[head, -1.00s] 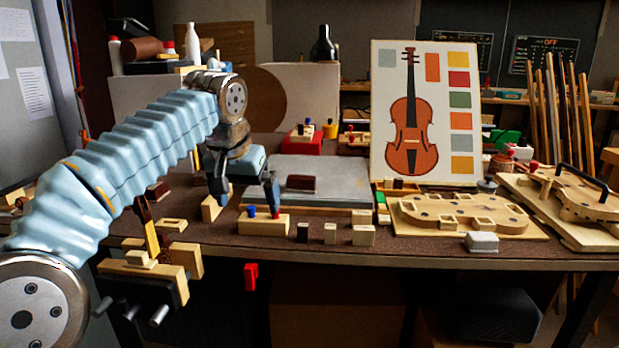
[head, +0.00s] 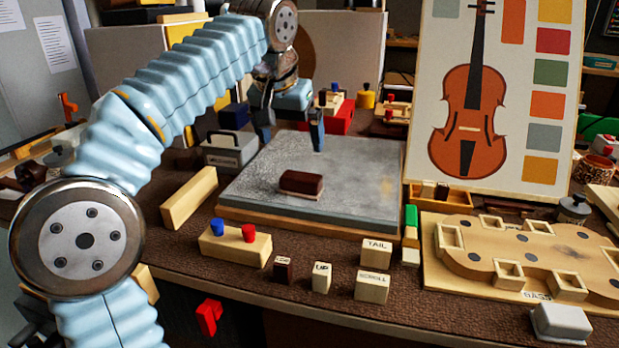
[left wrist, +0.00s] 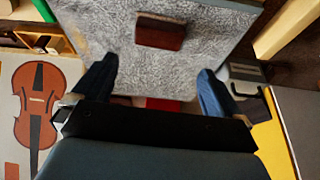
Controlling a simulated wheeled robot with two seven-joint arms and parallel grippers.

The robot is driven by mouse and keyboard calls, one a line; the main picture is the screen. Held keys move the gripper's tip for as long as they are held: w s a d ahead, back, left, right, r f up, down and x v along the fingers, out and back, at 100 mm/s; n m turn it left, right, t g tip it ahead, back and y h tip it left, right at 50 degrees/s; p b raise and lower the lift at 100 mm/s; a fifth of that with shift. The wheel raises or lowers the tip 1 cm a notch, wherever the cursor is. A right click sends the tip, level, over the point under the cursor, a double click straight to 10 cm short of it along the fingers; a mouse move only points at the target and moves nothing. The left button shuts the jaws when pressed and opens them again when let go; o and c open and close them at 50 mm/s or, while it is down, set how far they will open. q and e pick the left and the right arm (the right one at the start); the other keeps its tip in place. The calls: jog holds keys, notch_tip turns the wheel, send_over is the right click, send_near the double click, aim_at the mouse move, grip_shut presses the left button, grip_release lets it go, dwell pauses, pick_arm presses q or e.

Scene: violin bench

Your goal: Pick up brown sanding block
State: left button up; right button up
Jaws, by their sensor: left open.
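The brown sanding block (head: 302,183) lies on the grey stone slab (head: 355,185), toward its front left part. It also shows in the left wrist view (left wrist: 160,31), beyond the fingertips and between their lines. My left gripper (head: 291,140) is open and empty, with its fingers pointing down above the back part of the slab. In the left wrist view its two blue fingers (left wrist: 155,82) are wide apart, with bare slab between them. The block is apart from both fingers. My right gripper is in none of the views.
A wooden block with blue and red pegs (head: 235,245) and small labelled blocks (head: 372,287) stand in front of the slab. A grey case (head: 229,152) stands at its left. A violin board (head: 490,105) and a wooden violin mould (head: 510,250) are at the right.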

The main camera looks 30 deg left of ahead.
pick_arm(q)
jog(key=b, duration=0.1)
send_over(301, 176)
jog(key=s, duration=0.2)
notch_tip(301, 176, down, 6)
jog(key=shift+s+d+f, duration=0.1)
jog(key=shift+s+f, duration=0.05)
jog(key=b+x, duration=0.1)
jog(key=x, duration=0.4)
jog(key=shift+w+f, duration=0.2)
jog(key=shift+f, duration=0.15)
jog(key=shift+c, duration=0.3)
jog(key=c, duration=0.6)
jog(key=shift+r, duration=0.15)
